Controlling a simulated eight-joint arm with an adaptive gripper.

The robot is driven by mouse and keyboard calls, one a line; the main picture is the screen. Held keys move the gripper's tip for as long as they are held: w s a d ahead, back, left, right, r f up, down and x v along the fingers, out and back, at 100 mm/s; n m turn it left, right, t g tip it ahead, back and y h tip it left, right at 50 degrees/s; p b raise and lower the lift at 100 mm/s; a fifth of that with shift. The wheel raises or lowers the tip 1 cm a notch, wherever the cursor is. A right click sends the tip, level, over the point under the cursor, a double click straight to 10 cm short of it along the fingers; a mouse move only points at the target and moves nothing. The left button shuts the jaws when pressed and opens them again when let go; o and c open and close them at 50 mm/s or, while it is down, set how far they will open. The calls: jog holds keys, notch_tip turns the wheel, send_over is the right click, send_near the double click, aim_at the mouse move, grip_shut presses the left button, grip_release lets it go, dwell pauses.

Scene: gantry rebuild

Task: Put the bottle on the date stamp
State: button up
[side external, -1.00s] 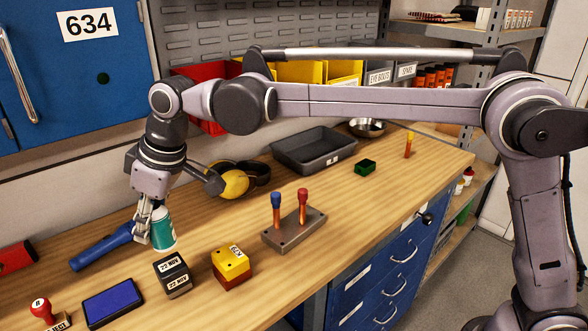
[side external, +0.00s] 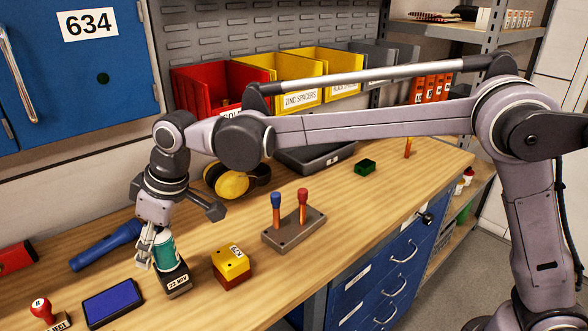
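The teal bottle (side external: 167,252) is at my gripper (side external: 151,257), whose fingers are shut on its left side and partly hide it. The bottle's lower end is at the top of the black date stamp (side external: 177,284), which stands on the bench with a white "22 NOV" label on its front. The bottle hides most of the stamp's top, and I cannot tell whether the two touch.
A yellow and red stamp (side external: 232,265) stands close on the right, and a blue ink pad (side external: 112,303) lies at the left. A blue torch-like tool (side external: 104,247) lies behind the gripper. A metal block with two screwdrivers (side external: 294,231) stands further right.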

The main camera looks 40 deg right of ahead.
jog(key=shift+r, duration=0.15)
jog(key=v, duration=1.2)
jog(key=s+d+m+t, duration=0.1)
jog(key=s+d+m, duration=0.1)
jog(key=d, duration=0.9)
jog(key=s+d+f+m+t+h, duration=0.1)
jog(key=s+d+f+m, duration=0.1)
jog(key=s+d+f, duration=0.2)
jog(key=s+d+f+m+t+h, duration=0.1)
jog(key=s+d+f, duration=0.4)
jog(key=d, duration=0.6)
jog(key=s+d+f+m+t+h, duration=0.1)
jog(key=s+d+f+m, duration=0.3)
jog(key=s+d+f, duration=0.1)
jog(key=shift+s+d+f, duration=0.25)
jog(key=shift+s+d, duration=0.2)
jog(key=shift+d, duration=0.75)
